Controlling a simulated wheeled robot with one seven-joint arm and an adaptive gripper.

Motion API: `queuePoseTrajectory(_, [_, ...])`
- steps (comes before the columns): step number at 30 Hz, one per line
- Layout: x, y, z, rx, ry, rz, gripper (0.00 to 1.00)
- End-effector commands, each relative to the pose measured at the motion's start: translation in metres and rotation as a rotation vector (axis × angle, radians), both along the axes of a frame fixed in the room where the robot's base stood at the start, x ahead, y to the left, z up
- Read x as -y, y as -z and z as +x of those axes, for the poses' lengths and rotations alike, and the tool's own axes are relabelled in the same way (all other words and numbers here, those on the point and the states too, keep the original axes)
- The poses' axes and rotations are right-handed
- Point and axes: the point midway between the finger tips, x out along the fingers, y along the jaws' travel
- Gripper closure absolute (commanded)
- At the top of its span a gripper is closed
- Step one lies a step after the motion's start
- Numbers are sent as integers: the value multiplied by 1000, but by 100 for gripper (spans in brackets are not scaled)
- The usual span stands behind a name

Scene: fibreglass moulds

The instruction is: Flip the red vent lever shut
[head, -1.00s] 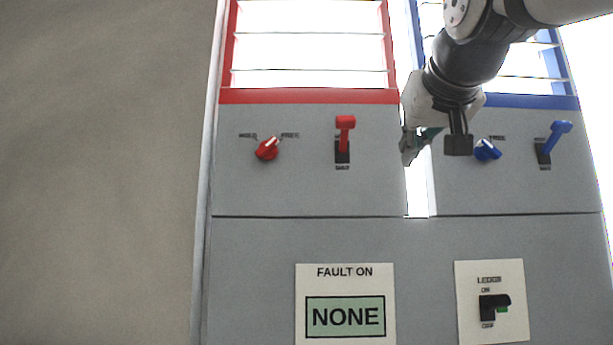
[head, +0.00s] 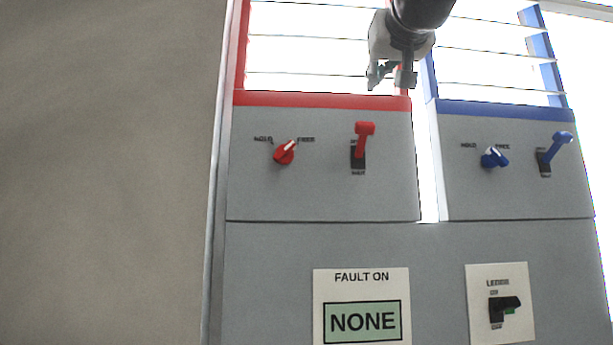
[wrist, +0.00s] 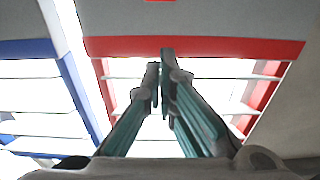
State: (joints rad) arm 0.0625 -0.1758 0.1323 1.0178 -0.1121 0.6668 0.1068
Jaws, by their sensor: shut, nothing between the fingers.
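The red vent lever (head: 364,140) stands up from its dark slot on the grey panel under the red frame, with its knob at the top end of the slot. A label below the slot looks like "SHUT". My gripper (head: 391,78) is up and to the right of the lever in the head view, in front of the red-framed louvres, apart from the lever. In the wrist view my gripper (wrist: 164,75) is shut and empty, with its fingertips in front of the red frame bar (wrist: 200,46). The lever itself cannot be made out there.
A red knob (head: 285,152) with "HOLD" and "FREE" labels is left of the lever. A blue knob (head: 494,157) and blue lever (head: 560,147) are to the right. Below are a "FAULT ON NONE" display (head: 362,321) and a black switch (head: 503,308). Space before the panel looks clear.

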Motion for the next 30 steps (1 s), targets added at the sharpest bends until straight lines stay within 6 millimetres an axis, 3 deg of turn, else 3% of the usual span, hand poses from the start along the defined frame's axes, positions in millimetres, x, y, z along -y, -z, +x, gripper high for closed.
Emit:
queuePoseTrajectory(12, [0, -5, 63, -3, -1, 1, 100])
queuePoseTrajectory(21, [0, -6, 98, -3, -1, 1, 100])
queuePoseTrajectory(30, [0, 13, 82, -2, 1, -1, 100])
